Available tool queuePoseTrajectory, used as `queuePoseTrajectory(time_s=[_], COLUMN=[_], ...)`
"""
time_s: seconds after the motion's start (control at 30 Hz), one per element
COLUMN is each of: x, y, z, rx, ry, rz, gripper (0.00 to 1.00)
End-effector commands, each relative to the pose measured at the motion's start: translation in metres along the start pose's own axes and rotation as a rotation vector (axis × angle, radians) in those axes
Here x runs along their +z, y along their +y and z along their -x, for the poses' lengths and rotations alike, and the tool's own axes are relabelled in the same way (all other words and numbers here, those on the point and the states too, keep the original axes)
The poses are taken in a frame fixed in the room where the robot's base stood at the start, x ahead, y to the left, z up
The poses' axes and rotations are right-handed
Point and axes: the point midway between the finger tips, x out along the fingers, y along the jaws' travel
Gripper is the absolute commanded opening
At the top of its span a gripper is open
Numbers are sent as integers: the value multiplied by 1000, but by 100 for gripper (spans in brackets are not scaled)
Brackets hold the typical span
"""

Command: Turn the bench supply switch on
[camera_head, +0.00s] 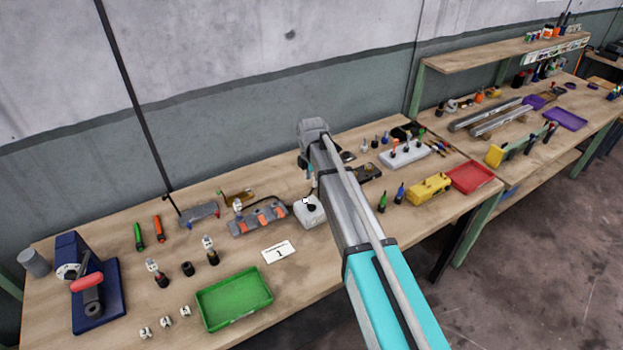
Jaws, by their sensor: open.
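A small white box (311,216) with a dark part on its top stands on the workbench, just left of my arm. It looks like the bench supply switch, but the position of its switch is too small to tell. My arm reaches in from the lower right, over the bench. My gripper (311,183) hangs below the grey wrist, above and behind the white box as seen here. It is open and mostly hidden by the arm; I see nothing held. Whether it touches the box cannot be told.
A grey fixture with orange parts (262,219) stands left of the box, and a card marked 1 (279,252) lies in front. A green tray (234,299), a blue press (95,300), a yellow block (429,188) and a red tray (471,177) occupy the bench.

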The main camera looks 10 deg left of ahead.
Motion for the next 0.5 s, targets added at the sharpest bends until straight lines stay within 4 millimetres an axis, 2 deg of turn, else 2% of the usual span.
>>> queuePoseTrajectory(time_s=[0.03, 0.27, 0.5], x=[0, 0, 10], y=[0, 0, -22], z=[7, 20, 6], rx=[0, 0, 0], ry=[0, 0, 0], rz=[0, 0, -121], gripper=[47, 47, 47])
